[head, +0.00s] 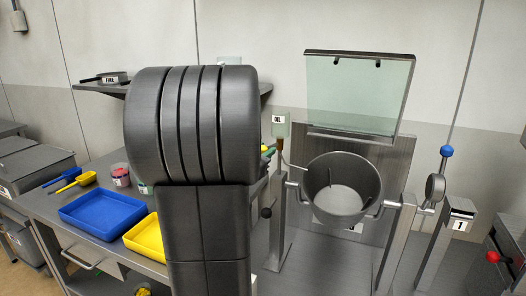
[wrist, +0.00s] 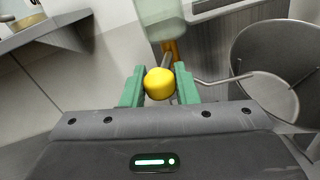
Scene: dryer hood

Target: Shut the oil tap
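The oil tank (head: 281,130) is a pale green, see-through box labelled OIL, left of the pot; its lower part shows in the wrist view (wrist: 160,18). Below it is a brass-coloured tap body (wrist: 172,48) with a thin metal spout (wrist: 222,80) pointing right toward the pot. A yellow ball knob (wrist: 159,84) on a short metal lever is at the tap. My gripper (wrist: 160,76) has its green fingers on both sides of the knob, with no clear gap visible. In the head view my arm hides most of the gripper and knob.
A grey pot (head: 342,190) hangs in a frame below a raised glass hood (head: 356,92). A blue-knobbed lever (head: 446,152) stands at the right. Blue (head: 103,214) and yellow (head: 146,238) trays lie on the left bench. A wall shelf (head: 104,88) is behind my arm.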

